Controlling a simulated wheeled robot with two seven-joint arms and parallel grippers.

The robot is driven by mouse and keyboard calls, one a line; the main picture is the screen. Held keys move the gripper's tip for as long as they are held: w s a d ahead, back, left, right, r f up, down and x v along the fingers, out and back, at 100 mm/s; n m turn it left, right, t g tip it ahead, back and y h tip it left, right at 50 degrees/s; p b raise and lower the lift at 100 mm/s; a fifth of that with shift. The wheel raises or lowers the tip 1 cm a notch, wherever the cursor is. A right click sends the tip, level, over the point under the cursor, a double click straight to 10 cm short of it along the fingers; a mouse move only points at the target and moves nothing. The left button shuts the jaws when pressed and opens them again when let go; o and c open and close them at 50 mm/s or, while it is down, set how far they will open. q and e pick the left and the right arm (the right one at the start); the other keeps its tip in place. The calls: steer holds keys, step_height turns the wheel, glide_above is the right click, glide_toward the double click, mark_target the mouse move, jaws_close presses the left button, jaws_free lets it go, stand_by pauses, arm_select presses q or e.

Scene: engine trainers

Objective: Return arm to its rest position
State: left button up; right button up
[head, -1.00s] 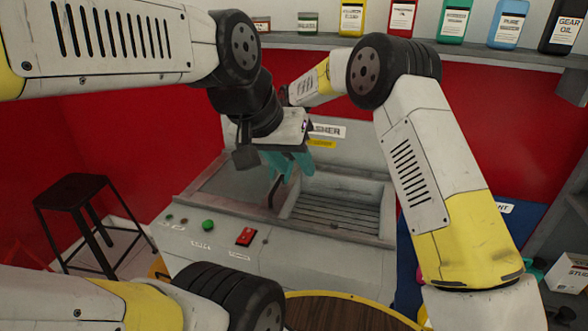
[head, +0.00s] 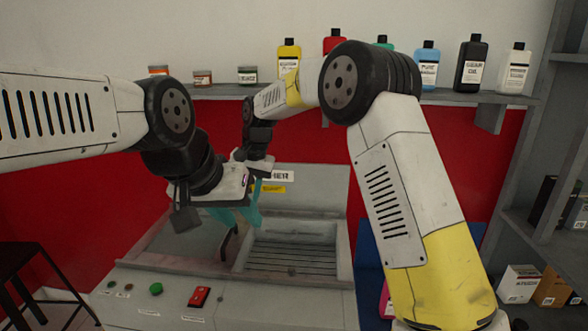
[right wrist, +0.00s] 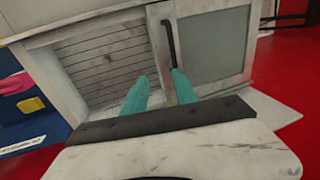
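My left gripper (head: 236,212) hangs over the parts washer (head: 245,312) in the head view. Its pale hand is tilted, and teal fingers show below it. The two hands overlap there, so I cannot tell how far the left fingers are apart. My right arm reaches in from the right, with its wrist behind the left hand. In the right wrist view my right gripper (right wrist: 160,88) has its two teal fingers apart with nothing between them. The washer's slatted basin (right wrist: 105,60) and black handle (right wrist: 171,40) lie beyond the fingertips.
A shelf (head: 450,97) with bottles and small tins runs along the back wall. A grey rack (head: 540,225) with boxes stands at the right. A dark stool (head: 25,270) is at the lower left. The washer front has a green button (head: 156,289) and a red switch (head: 199,297).

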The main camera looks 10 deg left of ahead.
steer(key=s+d+r+t, duration=0.1)
steer(key=s+d+r, duration=0.4)
steer(key=d, duration=0.5)
steer(key=s+d+r+t, duration=0.1)
steer(key=s+d+r, duration=0.2)
steer(key=d+r, duration=0.6)
steer(key=s+d+f+t, duration=0.3)
steer(key=s+d, duration=1.3)
steer(key=s, duration=0.2)
steer(key=shift+s+t, duration=0.3)
steer(key=shift+s, duration=0.1)
